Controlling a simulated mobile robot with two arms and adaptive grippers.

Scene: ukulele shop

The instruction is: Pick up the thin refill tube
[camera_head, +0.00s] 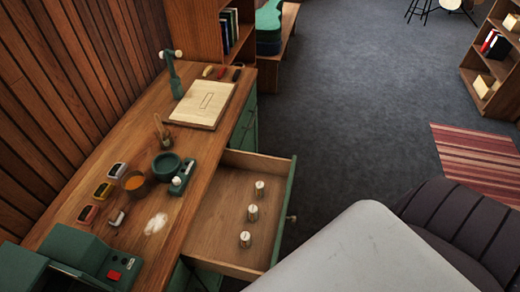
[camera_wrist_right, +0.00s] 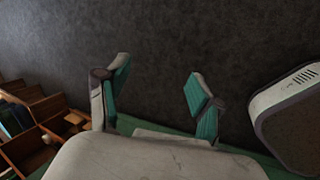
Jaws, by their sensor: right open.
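I cannot make out a thin refill tube for certain in either view. The open drawer (camera_head: 215,225) of the desk holds three small pale cylinders, a far one (camera_head: 259,187), a middle one (camera_head: 253,211) and a near one (camera_head: 245,239). They stand apart from each other on the bare drawer floor. My right gripper (camera_wrist_right: 160,97) shows in the right wrist view, with its two teal-padded fingers spread wide and nothing between them. My left gripper is in neither view.
The wooden desk (camera_head: 210,142) carries a board (camera_head: 203,104), a green bowl (camera_head: 167,166), a cup of orange stuff (camera_head: 135,182), small tins and a green machine (camera_head: 92,258). A dark chair (camera_head: 465,225) stands at the right.

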